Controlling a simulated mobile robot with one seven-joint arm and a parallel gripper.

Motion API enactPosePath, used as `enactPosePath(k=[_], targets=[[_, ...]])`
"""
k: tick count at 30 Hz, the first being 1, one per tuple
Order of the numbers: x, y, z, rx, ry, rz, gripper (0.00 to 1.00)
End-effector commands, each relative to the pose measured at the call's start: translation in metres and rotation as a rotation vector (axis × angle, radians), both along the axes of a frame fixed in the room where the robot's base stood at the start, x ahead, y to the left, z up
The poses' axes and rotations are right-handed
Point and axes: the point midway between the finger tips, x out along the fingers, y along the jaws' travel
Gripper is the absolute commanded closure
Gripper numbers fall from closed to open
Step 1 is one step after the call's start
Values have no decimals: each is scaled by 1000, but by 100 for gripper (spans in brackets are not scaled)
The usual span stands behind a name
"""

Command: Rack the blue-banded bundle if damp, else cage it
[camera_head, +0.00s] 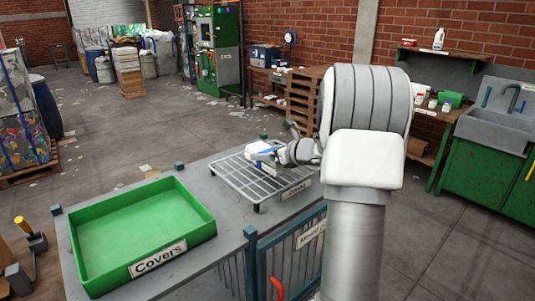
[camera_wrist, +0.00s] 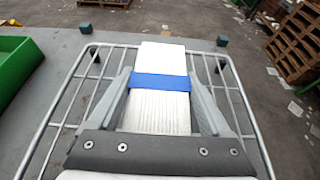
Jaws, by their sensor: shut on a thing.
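The blue-banded bundle (camera_wrist: 163,57) is a white block of stacked sheets with a blue band (camera_wrist: 160,82) around its middle. My gripper (camera_wrist: 159,90) is shut on its two long sides. In the head view the bundle (camera_head: 262,148) is at the far part of the wire rack (camera_head: 234,178), with my gripper (camera_head: 277,153) at its right. The rack's bars (camera_wrist: 58,118) show on both sides of the bundle in the wrist view. I cannot tell whether the bundle touches the bars. No damp marks show on its visible face. A teal barred cage (camera_head: 290,243) is at the table's front, its label partly hidden by my arm.
A green tray labelled "Covers" (camera_head: 203,225) sits left of the rack, empty. Small teal posts (camera_head: 180,167) stand at the table's corners. A red handle (camera_head: 277,285) is on the cage front. Wooden pallets (camera_head: 303,100) and a sink (camera_head: 495,125) stand beyond.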

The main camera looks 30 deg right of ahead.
Motion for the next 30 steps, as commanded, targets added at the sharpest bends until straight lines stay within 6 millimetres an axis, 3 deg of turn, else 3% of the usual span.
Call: enactPosePath(k=[7, 8, 10, 20, 26, 30], targets=[[0, 0, 1, -1, -2, 0, 93], [0, 0, 1, -1, -2, 0, 12], [0, 0, 1, -1, -1, 0, 0], [-4, -1, 1, -1, 1, -1, 0], [-32, -5, 14, -1, -1, -4, 0], [-64, -10, 28, -3, -2, -3, 0]])
